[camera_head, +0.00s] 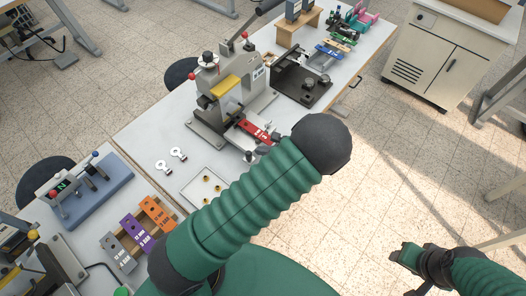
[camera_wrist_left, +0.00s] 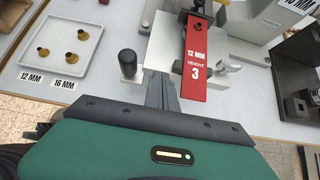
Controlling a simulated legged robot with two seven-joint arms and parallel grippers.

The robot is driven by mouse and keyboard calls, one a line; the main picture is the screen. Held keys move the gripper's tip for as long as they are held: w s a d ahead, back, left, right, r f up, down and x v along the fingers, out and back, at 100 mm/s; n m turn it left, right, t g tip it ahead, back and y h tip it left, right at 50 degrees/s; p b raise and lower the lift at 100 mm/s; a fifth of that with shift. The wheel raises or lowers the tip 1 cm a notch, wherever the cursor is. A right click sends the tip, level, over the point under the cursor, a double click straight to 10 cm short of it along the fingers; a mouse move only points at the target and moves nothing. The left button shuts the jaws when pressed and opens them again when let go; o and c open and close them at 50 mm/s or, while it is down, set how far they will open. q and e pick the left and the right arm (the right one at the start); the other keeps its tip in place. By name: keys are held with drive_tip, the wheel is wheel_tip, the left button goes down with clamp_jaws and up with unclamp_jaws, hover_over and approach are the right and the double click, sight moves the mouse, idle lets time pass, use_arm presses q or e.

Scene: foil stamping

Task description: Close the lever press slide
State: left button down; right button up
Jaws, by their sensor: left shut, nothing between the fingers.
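The grey lever press (camera_head: 225,95) stands on the white bench, with a yellow bar on its front. Its slide plate (camera_wrist_left: 165,40) sticks out at the front, carrying a red gauge bar (camera_wrist_left: 194,62) marked "12 MM HEIGHT 3", also seen in the head view (camera_head: 258,130). A black knob (camera_wrist_left: 127,64) stands at the slide's front left corner. My left gripper (camera_wrist_left: 157,75) is shut and empty at the slide's front edge, between knob and red bar; contact is unclear. In the head view my left arm hides it. My right gripper (camera_head: 404,256) is low at the right, its jaws unclear.
A white tray (camera_head: 190,192) with several brass pieces lies left of the slide. Orange (camera_head: 157,213), purple (camera_head: 135,232) and grey (camera_head: 117,252) gauges lie nearer. A black fixture (camera_head: 302,88) stands right of the press. The floor to the right is open.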

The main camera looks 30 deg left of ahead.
sight(231, 131)
use_arm(q)
drive_tip(key=shift+d+r, duration=0.1)
drive_tip(key=shift+d, duration=0.35)
drive_tip(key=shift+a, duration=0.15)
drive_tip(key=a, duration=1)
drive_tip(key=w+a, duration=0.1)
drive_tip(key=a, duration=0.4)
drive_tip(key=shift+a, duration=0.2)
use_arm(e)
drive_tip(key=shift+d+f, duration=0.3)
drive_tip(key=shift+d, duration=0.35)
use_arm(q)
drive_tip(key=shift+r, duration=0.1)
